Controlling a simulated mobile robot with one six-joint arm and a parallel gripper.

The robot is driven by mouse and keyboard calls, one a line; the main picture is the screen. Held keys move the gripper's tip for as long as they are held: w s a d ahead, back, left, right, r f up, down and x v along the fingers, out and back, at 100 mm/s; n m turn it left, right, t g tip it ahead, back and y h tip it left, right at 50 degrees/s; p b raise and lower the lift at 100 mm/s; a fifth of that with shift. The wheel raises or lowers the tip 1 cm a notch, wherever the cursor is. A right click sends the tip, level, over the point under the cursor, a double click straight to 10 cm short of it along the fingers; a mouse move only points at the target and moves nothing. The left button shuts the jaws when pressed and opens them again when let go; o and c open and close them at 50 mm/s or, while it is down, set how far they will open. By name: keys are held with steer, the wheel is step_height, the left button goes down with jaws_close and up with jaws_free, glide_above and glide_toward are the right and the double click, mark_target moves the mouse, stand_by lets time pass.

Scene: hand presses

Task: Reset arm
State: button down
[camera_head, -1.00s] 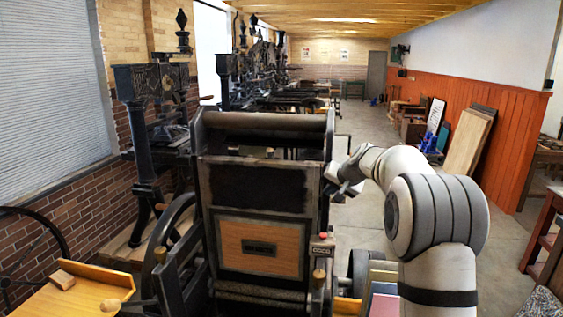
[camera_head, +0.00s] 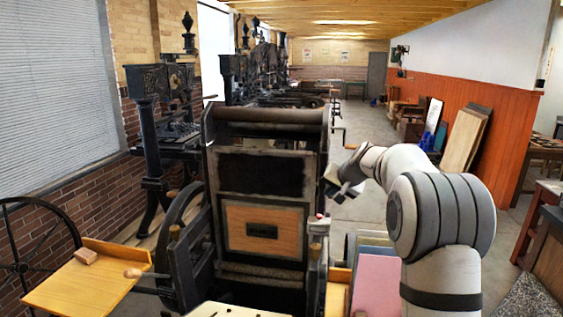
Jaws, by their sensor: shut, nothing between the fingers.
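My grey-white arm rises at the right of the head view, bent at the elbow, and reaches left and away from me. My gripper (camera_head: 337,191) is at its far end, beside the right edge of the large black hand press (camera_head: 262,180). The gripper looks small and is seen partly from behind, with its fingertips hard to make out. It is shut and holds nothing. I cannot tell whether it touches the press frame.
Other presses line the left wall. Leaning boards (camera_head: 466,140) stand at right. The aisle floor beyond is clear.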

steer(key=s+f+n+g+h+b, duration=0.1)
steer(key=s+f+b, duration=0.2)
steer(key=s, duration=1.2)
steer(key=s+f+n+g+h+b, duration=0.1)
steer(key=s+f, duration=0.7)
steer(key=s, duration=0.8)
steer(key=s+f+n+g+h+b, duration=0.1)
steer(key=s+f+b, duration=0.4)
steer(key=s, duration=1)
steer(key=shift+s+d+f+n+g+h, duration=0.15)
steer(key=shift+f+n+g+h, duration=0.35)
steer(key=shift+g, duration=0.6)
